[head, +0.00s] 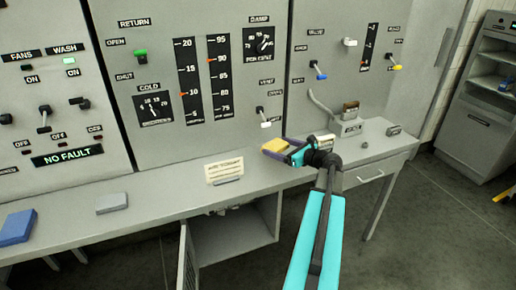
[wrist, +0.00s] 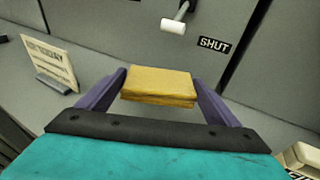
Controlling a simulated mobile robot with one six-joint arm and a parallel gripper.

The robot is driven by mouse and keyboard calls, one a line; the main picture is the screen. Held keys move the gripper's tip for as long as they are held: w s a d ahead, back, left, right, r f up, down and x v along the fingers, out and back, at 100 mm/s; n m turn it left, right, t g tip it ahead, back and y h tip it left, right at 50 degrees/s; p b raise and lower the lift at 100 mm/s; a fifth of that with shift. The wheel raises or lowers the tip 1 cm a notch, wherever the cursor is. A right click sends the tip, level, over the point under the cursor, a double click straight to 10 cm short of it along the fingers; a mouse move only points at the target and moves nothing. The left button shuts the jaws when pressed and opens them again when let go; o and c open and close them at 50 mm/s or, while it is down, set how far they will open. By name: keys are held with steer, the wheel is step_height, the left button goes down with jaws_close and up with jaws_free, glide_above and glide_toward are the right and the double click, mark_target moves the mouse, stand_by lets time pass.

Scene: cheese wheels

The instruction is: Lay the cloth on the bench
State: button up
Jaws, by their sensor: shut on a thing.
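The cloth is a folded yellow pad (wrist: 158,86). It also shows in the head view (head: 276,146), at the end of my arm. My gripper (wrist: 160,92) is shut on it, with one purple finger at each side; the gripper also shows in the head view (head: 274,150). The bench (head: 170,192) is a long grey shelf along the foot of the control panels. The cloth is over the right part of the bench, near the panel. I cannot tell whether its underside touches the bench.
A sign card (head: 225,170) stands on the bench left of my gripper, also seen in the wrist view (wrist: 50,58). A grey block (head: 111,203) and a blue block (head: 17,227) lie further left. A white-handled lever (head: 265,124) sticks out above the cloth. Bench between card and grey block is clear.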

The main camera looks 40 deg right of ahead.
mark_target(269, 147)
steer(key=w+f, duration=0.2)
steer(key=w, duration=0.1)
steer(key=w+p, duration=0.1)
steer(key=w, duration=0.1)
steer(key=shift+w+f, duration=0.2)
steer(key=shift+f, duration=0.2)
steer(key=shift+w, duration=0.1)
steer(key=w+f, duration=0.1)
steer(key=w+f+p, duration=0.1)
steer(key=w, duration=0.1)
steer(key=shift+w+f, duration=0.4)
steer(key=shift+f, duration=0.2)
steer(key=o, duration=0.9)
steer(key=shift+r, duration=0.1)
